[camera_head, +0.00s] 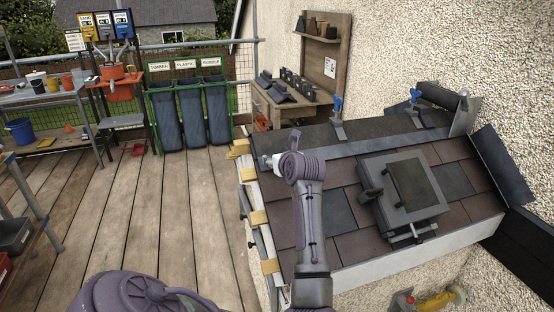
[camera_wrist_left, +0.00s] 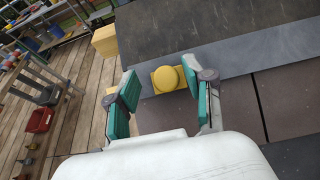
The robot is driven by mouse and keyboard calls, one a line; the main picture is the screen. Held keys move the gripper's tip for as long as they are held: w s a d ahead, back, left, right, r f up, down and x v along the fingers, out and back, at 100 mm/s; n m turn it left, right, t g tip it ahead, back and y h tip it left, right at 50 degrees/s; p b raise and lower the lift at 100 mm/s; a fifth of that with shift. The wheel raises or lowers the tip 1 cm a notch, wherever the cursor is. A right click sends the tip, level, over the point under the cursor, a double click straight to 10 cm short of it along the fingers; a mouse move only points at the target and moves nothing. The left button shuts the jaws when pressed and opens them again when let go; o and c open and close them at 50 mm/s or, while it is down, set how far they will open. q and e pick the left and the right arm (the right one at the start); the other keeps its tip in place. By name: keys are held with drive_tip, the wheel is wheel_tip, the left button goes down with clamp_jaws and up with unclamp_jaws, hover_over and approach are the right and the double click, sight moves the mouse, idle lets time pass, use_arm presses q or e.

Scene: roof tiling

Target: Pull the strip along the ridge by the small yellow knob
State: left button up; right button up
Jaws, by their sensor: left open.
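A grey strip (camera_head: 385,142) runs along the top of the tiled roof, under the ridge. It also shows in the left wrist view (camera_wrist_left: 245,61). A round yellow knob (camera_wrist_left: 166,78) on a small yellow base sits at the strip's left end. My left gripper (camera_wrist_left: 168,92) is open, with its two green-padded fingers on either side of the knob and visible gaps between them and it. In the head view my left gripper (camera_head: 269,161) is over the roof's left edge and the knob is hidden. My right gripper is not in view.
Blue-handled clamps (camera_head: 337,110) stand on the dark ridge sheet (camera_head: 370,122). A grey roof window (camera_head: 405,187) lies on the tiles to the right. Yellow blocks (camera_head: 258,218) line the roof's left edge. A pebbled wall rises behind.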

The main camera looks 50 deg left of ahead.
use_arm(q)
drive_tip(key=v, duration=0.7)
drive_tip(key=shift+s, duration=0.15)
drive_tip(key=shift+d+r, duration=0.15)
